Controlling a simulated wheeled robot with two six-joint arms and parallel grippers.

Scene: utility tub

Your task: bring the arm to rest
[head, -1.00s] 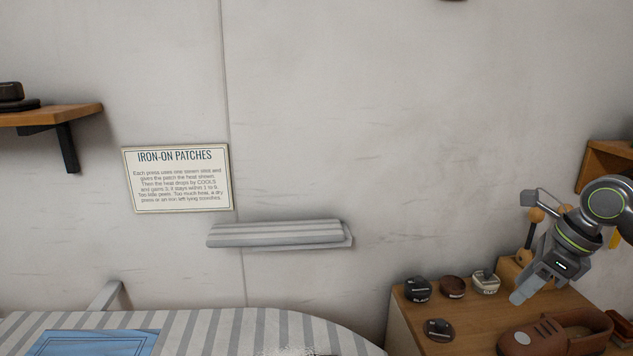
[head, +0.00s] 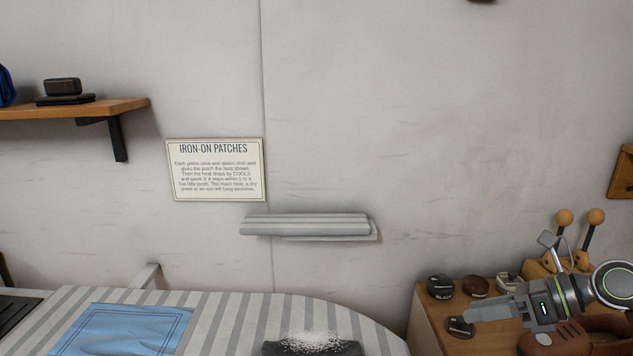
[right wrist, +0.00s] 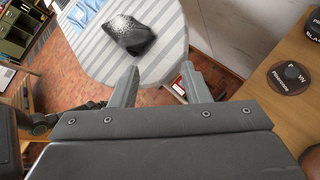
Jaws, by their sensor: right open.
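My right gripper (head: 468,310) is at the lower right of the head view, in front of the wooden cabinet top, its fingers pointing left. In the right wrist view its two fingers (right wrist: 160,88) stand apart with nothing between them. Beyond them lie the striped ironing board (right wrist: 172,62) and a dark pad with white speckles (right wrist: 134,36). The board (head: 240,312) and the pad (head: 310,349) also show at the bottom of the head view. My left gripper is in neither view.
The cabinet (head: 432,325) carries several round stamps or knobs, including a dark one (head: 440,286), and two ball-topped levers (head: 590,232). A blue cloth (head: 125,328) lies on the board. A sign (head: 214,170), a striped roll (head: 305,225) and a shelf (head: 75,110) are on the wall.

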